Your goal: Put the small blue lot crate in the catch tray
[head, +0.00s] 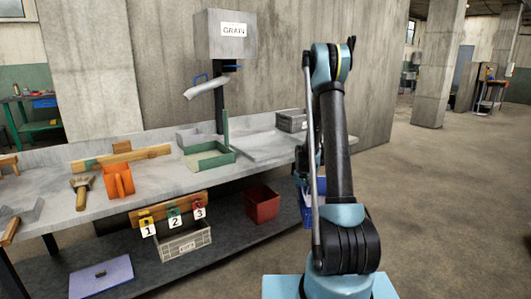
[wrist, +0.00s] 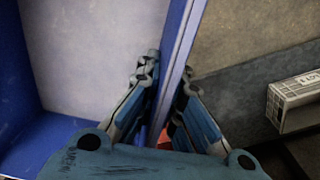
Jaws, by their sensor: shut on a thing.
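The blue crate (head: 306,214) is at the right end of the bench in the head view, below the bench top and largely hidden behind my arm. In the wrist view its blue wall (wrist: 177,50) stands between the two fingers of my gripper (wrist: 167,82), which is shut on it. The crate's pale inside shows left of that wall. A green-edged tray (head: 231,156), which looks like the catch tray, sits on the bench below the grain chute (head: 205,88). No grain can be made out in it.
An orange scoop (head: 118,181) and a brush (head: 82,190) lie left. A red bin (head: 262,205) is on the lower shelf. Floor to the right is clear.

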